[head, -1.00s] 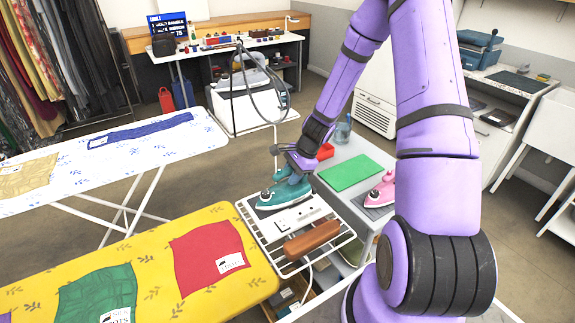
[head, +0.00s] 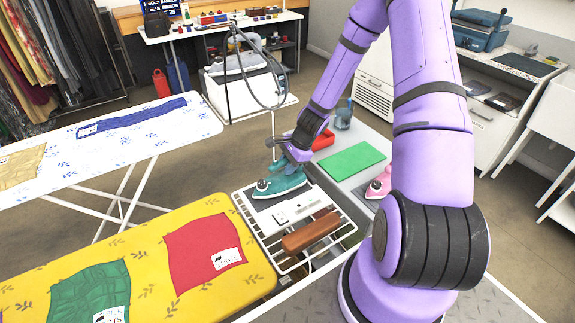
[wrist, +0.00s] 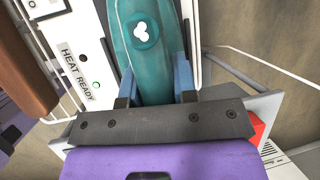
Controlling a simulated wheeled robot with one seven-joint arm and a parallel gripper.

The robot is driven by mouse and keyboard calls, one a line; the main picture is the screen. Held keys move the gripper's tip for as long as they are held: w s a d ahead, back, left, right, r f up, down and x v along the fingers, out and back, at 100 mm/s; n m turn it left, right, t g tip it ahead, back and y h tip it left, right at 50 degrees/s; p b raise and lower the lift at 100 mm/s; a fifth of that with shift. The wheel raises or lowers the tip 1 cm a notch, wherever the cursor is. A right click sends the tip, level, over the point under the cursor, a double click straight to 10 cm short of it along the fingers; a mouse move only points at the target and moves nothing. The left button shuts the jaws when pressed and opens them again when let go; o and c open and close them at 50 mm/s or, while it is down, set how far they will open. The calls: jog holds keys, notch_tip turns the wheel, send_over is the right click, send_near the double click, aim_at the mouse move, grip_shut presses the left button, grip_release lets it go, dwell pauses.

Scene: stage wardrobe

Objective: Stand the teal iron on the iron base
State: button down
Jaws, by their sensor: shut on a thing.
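The teal iron (head: 280,186) is at the far end of the wire rack (head: 243,213), lying roughly flat with its nose to the left. My gripper (head: 290,165) comes down on it from above. In the wrist view the blue fingers (wrist: 156,82) straddle the iron's teal body (wrist: 143,60) and are shut on it. A white unit marked HEAT READY (wrist: 84,55) lies right beside the iron; it also shows in the head view (head: 296,209) and looks like the iron base. I cannot tell whether the iron touches the rack or hangs just above it.
A brown padded block (head: 310,232) lies at the rack's near end. A pink iron (head: 379,184) and a green mat (head: 351,159) are on the grey table to the right. A red tray (head: 323,139) is behind. The yellow ironing board (head: 150,250) borders the rack's left.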

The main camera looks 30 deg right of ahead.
jog(key=shift+f, duration=0.1)
jog(key=c, duration=0.9)
grip_release()
